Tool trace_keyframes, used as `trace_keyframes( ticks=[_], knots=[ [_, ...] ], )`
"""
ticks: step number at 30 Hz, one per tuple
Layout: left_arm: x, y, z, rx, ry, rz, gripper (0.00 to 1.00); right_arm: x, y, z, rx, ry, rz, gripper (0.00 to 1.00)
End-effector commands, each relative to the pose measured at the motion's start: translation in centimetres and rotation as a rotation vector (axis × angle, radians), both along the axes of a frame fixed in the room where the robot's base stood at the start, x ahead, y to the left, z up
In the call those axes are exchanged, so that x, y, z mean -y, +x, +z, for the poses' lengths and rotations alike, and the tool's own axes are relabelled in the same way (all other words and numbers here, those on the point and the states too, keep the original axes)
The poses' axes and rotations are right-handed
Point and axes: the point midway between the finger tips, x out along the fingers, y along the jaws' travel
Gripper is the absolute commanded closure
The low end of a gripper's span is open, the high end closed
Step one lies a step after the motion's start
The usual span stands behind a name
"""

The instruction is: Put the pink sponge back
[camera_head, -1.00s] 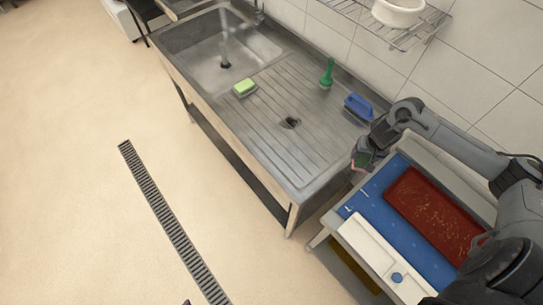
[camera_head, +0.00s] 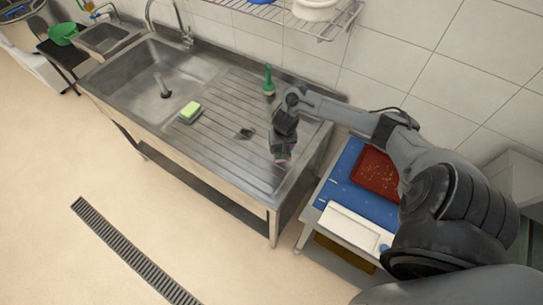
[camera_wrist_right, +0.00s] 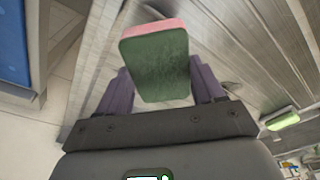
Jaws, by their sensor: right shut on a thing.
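My right gripper (camera_head: 283,154) is shut on the pink sponge (camera_head: 285,161) above the right part of the steel drainboard (camera_head: 222,150). In the right wrist view the sponge (camera_wrist_right: 155,62) sits between the two fingers, its dark green scouring face toward the camera and its pink body showing along the top edge. From these views I cannot tell whether it touches the drainboard. My left gripper is not in view.
A yellow-green sponge (camera_head: 190,111) lies between the sink basin (camera_head: 158,75) and the drainboard. A green brush (camera_head: 268,80) stands at the back. Right of the sink, a blue-topped table (camera_head: 340,185) holds a red tray (camera_head: 376,172) and a white board (camera_head: 350,222).

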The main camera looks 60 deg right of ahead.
Motion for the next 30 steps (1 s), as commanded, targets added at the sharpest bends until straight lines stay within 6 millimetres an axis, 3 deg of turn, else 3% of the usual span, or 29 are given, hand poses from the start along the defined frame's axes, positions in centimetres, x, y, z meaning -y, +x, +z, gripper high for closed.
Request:
trace_keyframes(
  ticks=[3,9,14,22,30],
  knots=[
    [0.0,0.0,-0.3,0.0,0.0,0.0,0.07,-1.1,1.8,-1.3,0.001,0.002,-0.001,0.57],
    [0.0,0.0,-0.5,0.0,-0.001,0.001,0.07,-1.9,3.0,-2.2,-0.001,-0.001,0.0,0.57],
    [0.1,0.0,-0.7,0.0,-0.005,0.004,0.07,-2.0,3.1,-2.9,-0.003,-0.001,0.0,0.57],
    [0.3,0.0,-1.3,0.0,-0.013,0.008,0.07,-1.9,3.1,-6.0,-0.001,-0.001,0.0,0.57],
    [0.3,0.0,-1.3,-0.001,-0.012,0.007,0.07,-1.9,3.1,-6.2,0.0,-0.001,0.0,0.57]
  ],
)
